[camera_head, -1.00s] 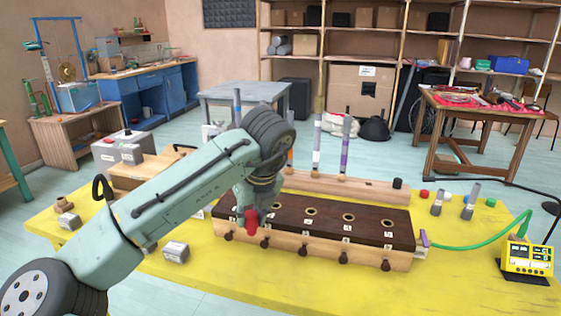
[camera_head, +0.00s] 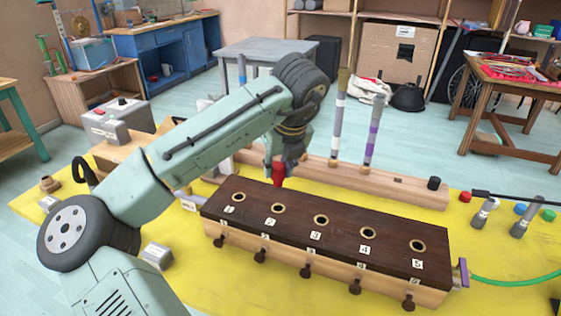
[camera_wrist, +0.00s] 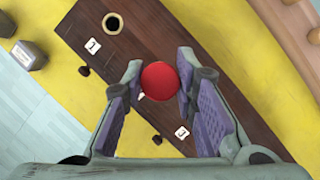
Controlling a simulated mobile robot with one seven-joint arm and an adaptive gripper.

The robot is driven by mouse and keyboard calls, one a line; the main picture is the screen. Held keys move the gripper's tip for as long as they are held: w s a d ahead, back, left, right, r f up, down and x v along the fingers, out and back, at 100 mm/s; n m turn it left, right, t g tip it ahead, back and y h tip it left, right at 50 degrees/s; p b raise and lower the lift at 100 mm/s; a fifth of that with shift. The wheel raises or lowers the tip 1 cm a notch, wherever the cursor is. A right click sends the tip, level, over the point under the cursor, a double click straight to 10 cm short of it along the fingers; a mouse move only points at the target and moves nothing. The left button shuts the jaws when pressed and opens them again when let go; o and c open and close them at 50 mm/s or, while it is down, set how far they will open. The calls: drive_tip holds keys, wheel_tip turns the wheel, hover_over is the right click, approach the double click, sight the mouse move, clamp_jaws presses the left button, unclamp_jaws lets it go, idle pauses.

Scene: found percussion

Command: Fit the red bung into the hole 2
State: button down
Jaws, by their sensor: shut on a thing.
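My gripper (camera_head: 279,166) is shut on the red bung (camera_head: 278,175) and holds it above the dark wooden block top (camera_head: 385,222). In the wrist view the bung (camera_wrist: 160,82) sits between the two purple-padded fingers (camera_wrist: 164,84). Hole 2 (camera_head: 278,208) is open and empty in the head view, just below the bung in the picture. In the wrist view the bung covers the place of hole 2, between labels 1 (camera_wrist: 93,46) and 3 (camera_wrist: 181,132). The bung's lower end appears clear of the block.
Hole 1 (camera_head: 237,197), hole 3 (camera_head: 320,219), hole 4 (camera_head: 369,233) and hole 5 (camera_head: 417,245) are open. Upright tubes (camera_head: 371,135) stand in a wooden rail behind the block.

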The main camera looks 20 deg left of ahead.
sight(280, 180)
drive_tip(key=shift+r, duration=0.1)
drive_tip(key=shift+f+b, duration=1.3)
drive_tip(key=shift+f, duration=1.65)
drive_tip(key=shift+p, duration=0.65)
drive_tip(key=shift+f+b, duration=1)
drive_tip(key=shift+f, duration=0.8)
drive_tip(key=c, duration=1.2)
unclamp_jaws()
drive_tip(key=shift+r, duration=0.1)
drive_tip(key=v, duration=1.2)
